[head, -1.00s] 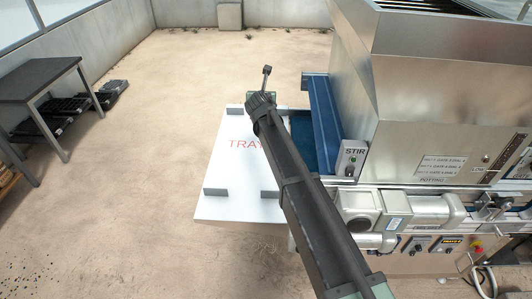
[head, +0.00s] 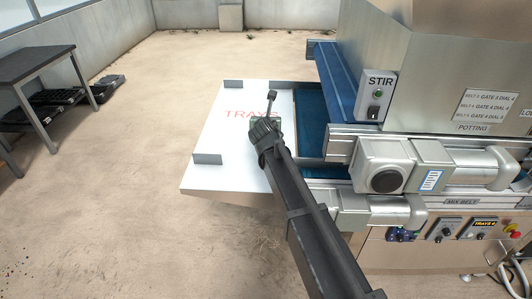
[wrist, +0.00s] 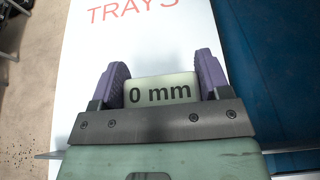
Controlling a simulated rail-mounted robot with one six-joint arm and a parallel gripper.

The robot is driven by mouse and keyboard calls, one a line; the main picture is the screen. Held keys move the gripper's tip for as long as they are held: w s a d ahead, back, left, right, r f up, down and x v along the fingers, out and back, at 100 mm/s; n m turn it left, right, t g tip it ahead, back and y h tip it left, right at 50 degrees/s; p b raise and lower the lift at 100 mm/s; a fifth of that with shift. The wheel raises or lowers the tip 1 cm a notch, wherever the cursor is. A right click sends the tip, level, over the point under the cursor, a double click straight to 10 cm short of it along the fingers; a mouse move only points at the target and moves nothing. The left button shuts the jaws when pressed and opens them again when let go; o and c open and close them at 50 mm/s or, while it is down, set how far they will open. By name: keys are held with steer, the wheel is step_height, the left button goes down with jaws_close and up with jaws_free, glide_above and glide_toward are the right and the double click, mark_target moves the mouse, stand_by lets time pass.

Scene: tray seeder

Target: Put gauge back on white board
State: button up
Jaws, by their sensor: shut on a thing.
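The gauge (wrist: 160,92) is a pale block marked "0 mm" in the wrist view. My gripper (wrist: 162,65) is shut on it, with one purple finger on each side. The white board (head: 212,172) carries red "TRAYS" lettering and also fills the middle of the wrist view (wrist: 80,60). The gauge and gripper are over the board, below the lettering in the wrist view. I cannot tell whether the gauge touches the board. In the head view my wrist hides the fingers and the gauge.
Grey blocks (head: 207,159) stand at the board's edges. A blue belt (head: 310,110) runs along its right side. The metal machine with the STIR switch box (head: 374,95) stands close on the right. A dark table (head: 35,62) is at far left, with open floor between.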

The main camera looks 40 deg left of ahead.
steer(key=shift+f, duration=0.55)
step_height(320, 180, down, 5)
steer(key=b, duration=0.4)
steer(key=shift+r, duration=0.5)
steer(key=shift+f, duration=0.2)
steer(key=o, duration=1.1)
steer(key=shift+r, duration=0.15)
